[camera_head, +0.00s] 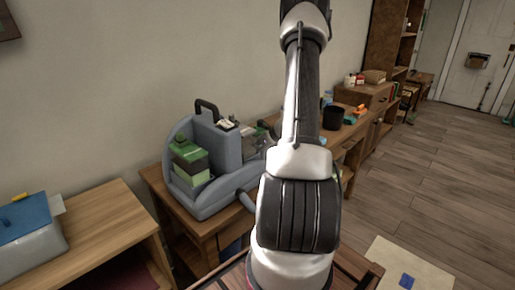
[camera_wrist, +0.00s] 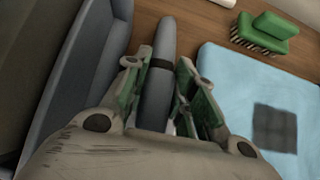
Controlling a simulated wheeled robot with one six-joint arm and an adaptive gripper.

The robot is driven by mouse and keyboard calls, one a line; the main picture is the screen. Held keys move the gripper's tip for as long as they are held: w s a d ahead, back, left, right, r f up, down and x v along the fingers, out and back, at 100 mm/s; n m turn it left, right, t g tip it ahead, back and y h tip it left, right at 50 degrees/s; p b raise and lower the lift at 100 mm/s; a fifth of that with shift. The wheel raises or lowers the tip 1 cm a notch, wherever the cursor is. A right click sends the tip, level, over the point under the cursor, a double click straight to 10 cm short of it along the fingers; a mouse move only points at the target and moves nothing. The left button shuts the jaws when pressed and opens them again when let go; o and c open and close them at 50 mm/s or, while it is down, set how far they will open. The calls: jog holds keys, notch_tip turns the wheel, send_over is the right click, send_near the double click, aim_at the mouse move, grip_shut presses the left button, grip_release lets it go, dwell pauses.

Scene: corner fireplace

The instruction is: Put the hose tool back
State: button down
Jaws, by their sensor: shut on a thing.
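In the wrist view my gripper (camera_wrist: 164,70) is shut around a grey, rounded tool with a dark band, which appears to be the hose tool (camera_wrist: 155,98). Its tapered end points away beyond the fingers, over a brown wooden surface. A grey-blue moulded body (camera_wrist: 68,85), probably the cleaning machine, stands close to the left of the fingers. In the head view the grey-blue cleaning machine (camera_head: 207,199), with a dark handle and a green tank, sits on a wooden table. My arm hides the area just right of it, and I cannot clearly make out my gripper there.
In the wrist view a green brush (camera_wrist: 266,33) and a light blue cloth (camera_wrist: 225,80) with a dark patch lie to the right. In the head view a black cup (camera_head: 333,117) stands farther along the furniture. A blue-topped box (camera_head: 30,240) is at left.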

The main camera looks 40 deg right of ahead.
jog(key=shift+f, duration=0.35)
jog(key=c, duration=1.1)
grip_release()
jog(key=v, duration=1.2)
jog(key=shift+f, duration=0.1)
